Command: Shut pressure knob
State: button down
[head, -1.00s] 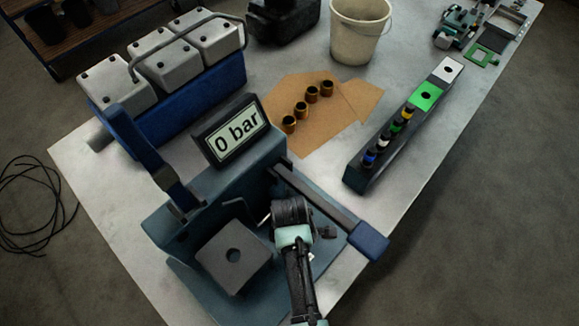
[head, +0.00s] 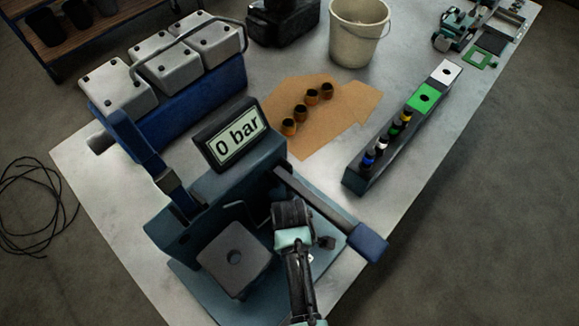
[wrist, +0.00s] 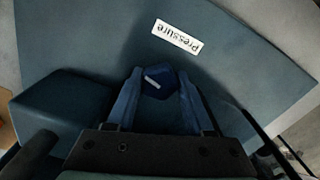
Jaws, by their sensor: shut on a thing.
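The blue pressure knob (wrist: 157,86) shows in the wrist view below the white "Pressure" label (wrist: 177,36). It has a short light mark on its face. My gripper (wrist: 158,76) is shut on it, one finger on each side. In the head view my gripper's wrist end is over the blue-grey test stand (head: 190,285), right of its square plate; the knob and fingertips are hidden there. The display (head: 237,136) on the stand reads 0 bar.
A lever with a blue end (head: 367,243) sticks out right of my gripper. A blue engine block (head: 190,95), a bucket (head: 358,35), a brown sheet (head: 335,115) with several bronze rings and a long dark rack (head: 375,160) stand farther back on the table.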

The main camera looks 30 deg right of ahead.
jog(key=m+p, duration=0.1)
jog(key=m, duration=0.3)
jog(key=shift+r+m, duration=0.1)
jog(key=shift+m, duration=0.2)
jog(key=m+p, duration=0.1)
jog(key=m, duration=0.2)
jog(key=shift+m, duration=0.4)
jog(key=m+p, duration=0.1)
jog(key=m, duration=0.2)
jog(key=shift+a, duration=0.1)
jog(key=shift+m, duration=2)
jog(key=shift+c, duration=1.5)
grip_release()
